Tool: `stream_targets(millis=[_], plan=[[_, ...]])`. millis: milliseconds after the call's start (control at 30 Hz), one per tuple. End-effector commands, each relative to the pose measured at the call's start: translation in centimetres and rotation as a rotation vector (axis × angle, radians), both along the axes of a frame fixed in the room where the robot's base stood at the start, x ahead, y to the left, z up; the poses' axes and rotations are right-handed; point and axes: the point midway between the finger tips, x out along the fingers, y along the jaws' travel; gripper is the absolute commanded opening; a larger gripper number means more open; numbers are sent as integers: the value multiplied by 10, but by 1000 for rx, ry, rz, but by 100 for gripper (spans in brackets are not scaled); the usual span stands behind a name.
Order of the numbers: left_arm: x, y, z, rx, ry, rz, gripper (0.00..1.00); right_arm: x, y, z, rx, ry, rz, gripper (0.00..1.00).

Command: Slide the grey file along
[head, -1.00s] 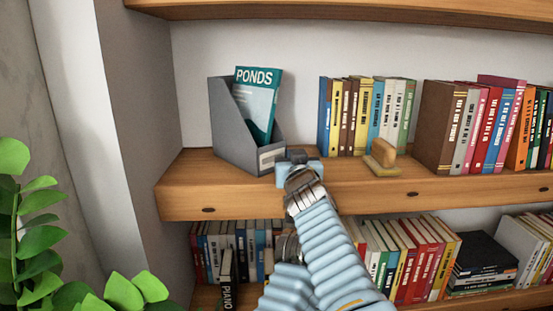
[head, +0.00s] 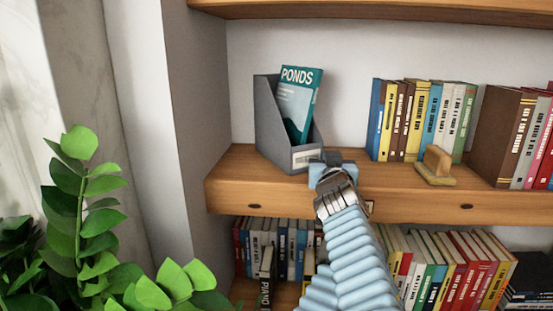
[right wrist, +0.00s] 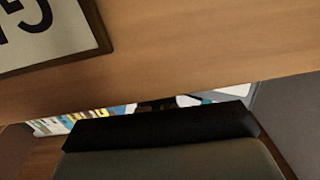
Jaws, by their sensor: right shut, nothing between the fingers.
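The grey file (head: 272,122) is an upright, slant-cut holder near the left end of the wooden shelf (head: 300,195). It holds a teal book (head: 300,98) titled PONDS, tilted to the right. A pale label is on its front face. My right gripper (head: 332,160) is shut and empty at the file's lower right front corner. It appears against the file's right side, though the exact contact is hidden. In the right wrist view a dark bar (right wrist: 160,130) and a grey surface fill the bottom. My left gripper is not in view.
To the right stand a row of books (head: 420,120), a wooden block-like object (head: 435,165) and a large brown book (head: 495,135). More books (head: 270,245) fill the shelf below. A green plant (head: 85,190) stands at the left.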

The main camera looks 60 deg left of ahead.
Motion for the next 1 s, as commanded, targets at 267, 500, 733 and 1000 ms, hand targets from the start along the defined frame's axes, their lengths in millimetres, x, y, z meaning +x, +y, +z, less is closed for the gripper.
stream_targets(millis=[267, 500, 733, 1000], plan=[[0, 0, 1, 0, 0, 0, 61, -7, 6, 0, -1, -1, 1, 0], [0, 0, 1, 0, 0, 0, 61, -12, 10, 0, 0, 0, 1, 0], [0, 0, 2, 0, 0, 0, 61, -18, 15, 0, -1, -1, 1, 0], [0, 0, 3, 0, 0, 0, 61, -25, 20, 0, 0, -1, 3, 0]])
